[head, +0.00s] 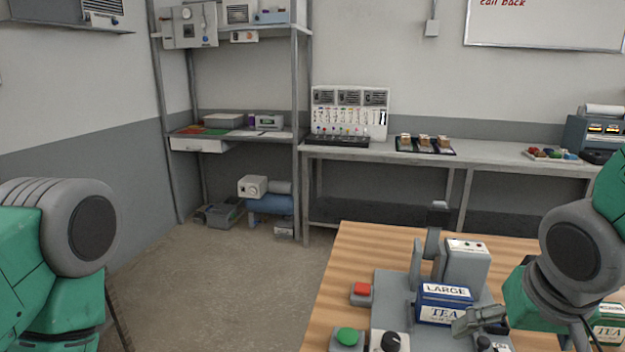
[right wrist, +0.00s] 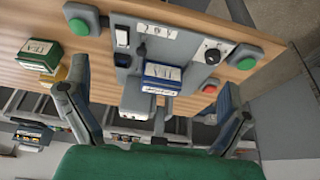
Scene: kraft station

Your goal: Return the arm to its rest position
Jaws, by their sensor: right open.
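My right arm comes in from the right in the head view. Its gripper (head: 482,322) is just in front of the lower right of a blue-and-white "LARGE TEA" box (head: 440,303). In the right wrist view the right gripper's (right wrist: 152,85) two fingers are spread wide, with nothing held between them. The blue box (right wrist: 162,76) shows beyond the fingers, on the grey machine (right wrist: 125,85); I cannot tell the exact gap. My left arm shows at the left edge of the head view; its gripper is out of frame.
The grey machine (head: 395,285) on the wooden table (head: 345,255) carries a dark knob (head: 391,341). A red button (head: 362,289) and a green button (head: 346,336) are beside it. A green tea box (head: 609,328) is at the right. A back bench (head: 470,157) and shelves stand along the walls.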

